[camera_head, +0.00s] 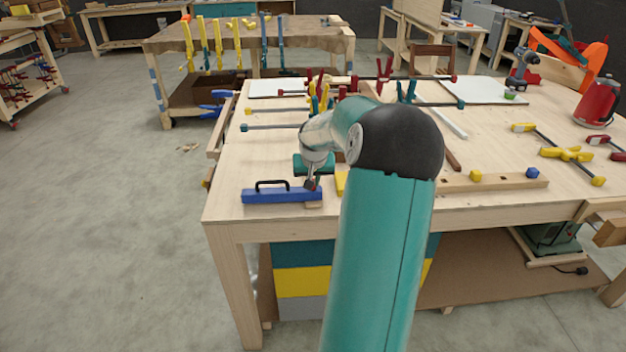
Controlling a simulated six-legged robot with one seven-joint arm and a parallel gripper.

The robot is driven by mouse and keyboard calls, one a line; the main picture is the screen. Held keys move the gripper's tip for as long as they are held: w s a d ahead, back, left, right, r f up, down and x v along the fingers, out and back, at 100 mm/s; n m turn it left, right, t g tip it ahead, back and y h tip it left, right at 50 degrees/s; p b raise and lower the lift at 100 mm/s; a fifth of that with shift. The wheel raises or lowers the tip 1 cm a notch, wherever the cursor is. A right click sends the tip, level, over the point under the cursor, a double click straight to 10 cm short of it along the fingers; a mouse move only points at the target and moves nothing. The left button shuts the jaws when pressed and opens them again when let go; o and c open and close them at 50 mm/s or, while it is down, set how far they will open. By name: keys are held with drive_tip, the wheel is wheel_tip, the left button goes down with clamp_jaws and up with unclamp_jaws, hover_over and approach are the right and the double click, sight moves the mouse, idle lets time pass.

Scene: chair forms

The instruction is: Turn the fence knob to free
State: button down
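A wooden bar (510,183) that looks like a fence lies along the front of the workbench, right of my arm. It carries a yellow knob (475,176) and a blue knob (532,173). I cannot tell which knob is the fence knob or how either is turned. My gripper (312,184) is small and dark in view, pointing down at the right end of a blue block (268,196) with a black handle. It is well left of both knobs. I cannot tell whether its fingers are open or touch the block. My arm hides the bar's left part.
The workbench (230,160) holds several clamps behind my arm, yellow clamps (566,154) at the right, a red canister (597,103) and a drill (520,70). A yellow piece (340,183) sits beside my gripper. Bare benchtop lies behind the bar.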

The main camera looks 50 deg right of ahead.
drive_tip(key=shift+n, duration=0.4)
drive_tip(key=n, duration=0.1)
drive_tip(key=n+y, duration=0.1)
drive_tip(key=n, duration=0.1)
drive_tip(key=n+t, duration=0.1)
drive_tip(key=shift+s+d+y, duration=0.2)
drive_tip(key=shift+d+y, duration=0.05)
drive_tip(key=shift+y, duration=0.05)
drive_tip(key=n+y, duration=0.1)
drive_tip(key=n, duration=0.3)
drive_tip(key=shift+d+t, duration=0.15)
drive_tip(key=shift+t, duration=0.15)
drive_tip(key=n+y, duration=0.2)
drive_tip(key=n, duration=0.2)
drive_tip(key=shift+d+n, duration=0.15)
drive_tip(key=shift+n, duration=0.15)
drive_tip(key=n, duration=0.2)
drive_tip(key=n+g+y, duration=0.1)
drive_tip(key=n, duration=0.1)
drive_tip(key=shift+w+d+n+y, duration=0.15)
drive_tip(key=shift+n+y, duration=0.15)
drive_tip(key=c, duration=1.5)
unclamp_jaws()
